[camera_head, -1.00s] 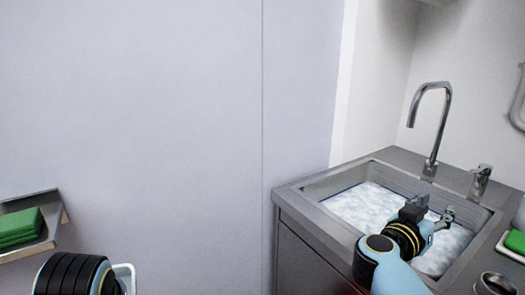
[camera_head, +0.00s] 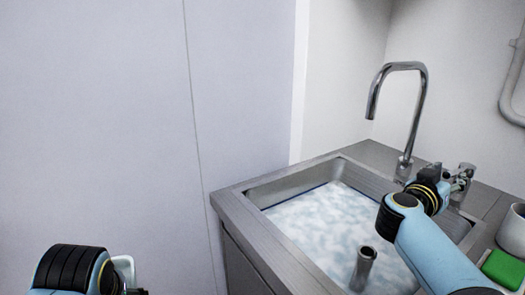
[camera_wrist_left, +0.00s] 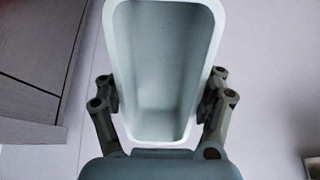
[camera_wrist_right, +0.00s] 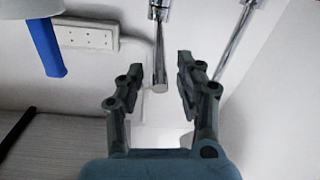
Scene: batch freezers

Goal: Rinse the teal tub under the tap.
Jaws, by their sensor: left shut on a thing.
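The pale teal tub (camera_wrist_left: 158,60) is between the fingers of my left gripper (camera_wrist_left: 160,105), shut on its near end. The tub looks empty inside. In the head view only a pale edge of the tub (camera_head: 125,268) shows beside my left gripper at the bottom left. The tap (camera_head: 420,105) arches over the back of the sink (camera_head: 240,215). My right gripper (camera_head: 450,182) is beside the chrome tap lever (camera_head: 467,170). In the right wrist view its fingers are apart, with a chrome rod (camera_wrist_right: 160,60) showing between them; contact is unclear.
The sink holds foamy, whitish water (camera_head: 320,225), with a metal tube (camera_head: 364,265) standing in it. A green sponge (camera_head: 503,268) and a white container (camera_head: 512,228) sit on the right counter. A plain wall panel (camera_head: 95,120) fills the left.

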